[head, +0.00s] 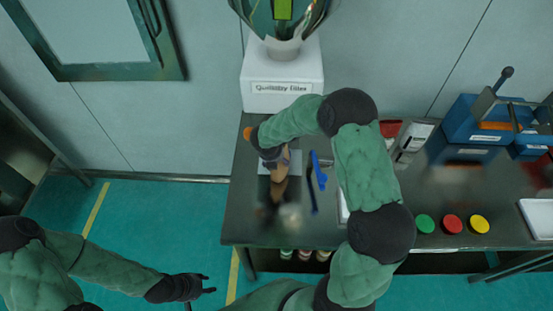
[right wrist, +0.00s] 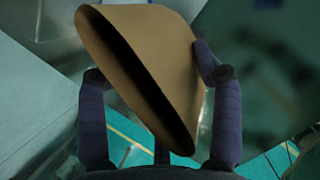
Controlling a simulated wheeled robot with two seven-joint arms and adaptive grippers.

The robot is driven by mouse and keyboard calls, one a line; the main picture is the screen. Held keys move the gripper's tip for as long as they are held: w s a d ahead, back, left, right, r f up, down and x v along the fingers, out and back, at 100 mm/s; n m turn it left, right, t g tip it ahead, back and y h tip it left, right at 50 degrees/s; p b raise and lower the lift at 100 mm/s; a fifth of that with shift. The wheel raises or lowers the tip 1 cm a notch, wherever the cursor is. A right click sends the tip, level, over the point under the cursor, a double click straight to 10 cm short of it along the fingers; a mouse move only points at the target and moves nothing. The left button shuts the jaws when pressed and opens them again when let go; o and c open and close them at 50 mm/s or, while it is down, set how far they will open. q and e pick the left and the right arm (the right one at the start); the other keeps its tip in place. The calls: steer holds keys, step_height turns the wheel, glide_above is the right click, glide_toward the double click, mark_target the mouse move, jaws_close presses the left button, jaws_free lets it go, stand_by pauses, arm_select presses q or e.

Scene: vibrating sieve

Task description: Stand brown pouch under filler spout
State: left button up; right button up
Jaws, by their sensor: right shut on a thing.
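The brown pouch (right wrist: 140,50) fills the middle of the right wrist view. It is tilted, and its long dark opening faces the camera. My right gripper (right wrist: 154,74) has a finger on either side and is shut on it. In the head view a small brown part of the pouch (head: 280,176) shows beside my right wrist, over the table in front of the filler; the arm hides much of that gripper. The filler (head: 283,76) has a labelled white base at the back of the table. Its spout cannot be made out. My left gripper (head: 207,283) is open and empty, away from the table.
A blue tool (head: 318,172) lies on the table (head: 240,215) right of the pouch. Green (head: 425,223), red (head: 452,223) and yellow (head: 479,223) round buttons stand near the front edge. Blue boxes (head: 470,122) are at the back right. Open floor lies left of the table.

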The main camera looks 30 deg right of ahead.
steer(key=shift+f, duration=0.25)
steer(key=o, duration=1.5)
steer(key=shift+r, duration=0.15)
steer(key=v, duration=1.1)
steer(key=shift+s+a+r, duration=0.2)
steer(key=shift+r, duration=0.15)
